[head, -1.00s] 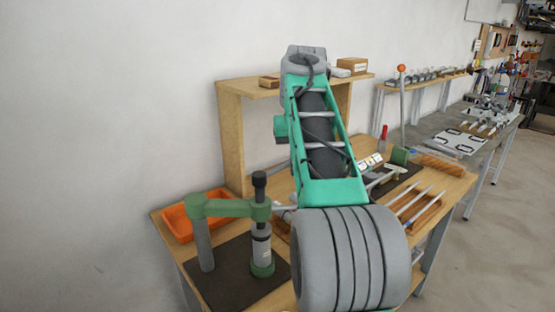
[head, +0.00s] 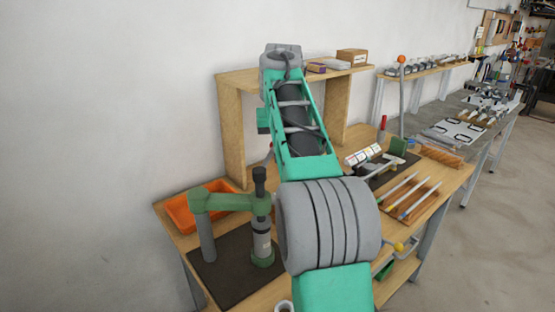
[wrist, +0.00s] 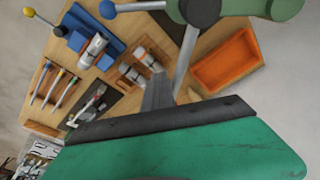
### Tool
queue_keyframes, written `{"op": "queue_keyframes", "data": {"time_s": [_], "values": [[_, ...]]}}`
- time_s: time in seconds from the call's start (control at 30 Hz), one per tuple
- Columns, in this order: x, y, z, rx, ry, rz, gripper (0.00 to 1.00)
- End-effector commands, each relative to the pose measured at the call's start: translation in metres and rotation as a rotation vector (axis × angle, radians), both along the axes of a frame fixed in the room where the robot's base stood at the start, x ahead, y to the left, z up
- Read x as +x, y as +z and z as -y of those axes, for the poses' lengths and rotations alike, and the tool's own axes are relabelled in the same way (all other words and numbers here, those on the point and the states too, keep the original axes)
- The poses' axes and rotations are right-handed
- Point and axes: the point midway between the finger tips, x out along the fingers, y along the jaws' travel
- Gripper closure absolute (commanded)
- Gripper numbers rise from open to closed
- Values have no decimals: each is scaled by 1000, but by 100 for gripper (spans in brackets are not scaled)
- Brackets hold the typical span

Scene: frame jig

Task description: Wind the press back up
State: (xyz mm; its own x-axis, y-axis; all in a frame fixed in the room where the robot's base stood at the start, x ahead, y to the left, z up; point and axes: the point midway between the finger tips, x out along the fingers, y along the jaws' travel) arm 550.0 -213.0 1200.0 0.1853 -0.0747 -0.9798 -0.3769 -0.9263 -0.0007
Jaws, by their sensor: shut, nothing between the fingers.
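The press stands at the front left of the bench in the head view, with a green arm (head: 228,202), a grey post and an upright black-topped ram (head: 260,215) over a dark base plate (head: 232,270). Its handle side is hidden by my arm there. In the wrist view the press's dark hub (wrist: 200,10) is at the top edge. A rod runs left from it to a blue ball (wrist: 107,9), and a grey bar slants down from it. My gripper (wrist: 158,85) is shut and empty just left of that bar's lower end; contact is unclear.
An orange bin (head: 182,213) lies behind the press. A blue vise (wrist: 88,38) with a yellow-knobbed lever (wrist: 28,12) stands beside it. A rack of files (head: 410,193) sits at the right and a wooden shelf (head: 232,130) at the back.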

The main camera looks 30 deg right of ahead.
Motion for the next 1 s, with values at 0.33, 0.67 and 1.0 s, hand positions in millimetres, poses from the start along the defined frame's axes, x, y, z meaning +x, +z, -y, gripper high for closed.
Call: {"op": "queue_keyframes", "data": {"time_s": [0.33,0.67,1.0], "values": [[23,1,-18,0,2,-1,100],[40,7,-50,1,5,-2,100],[43,2,-57,0,3,-1,100]]}}
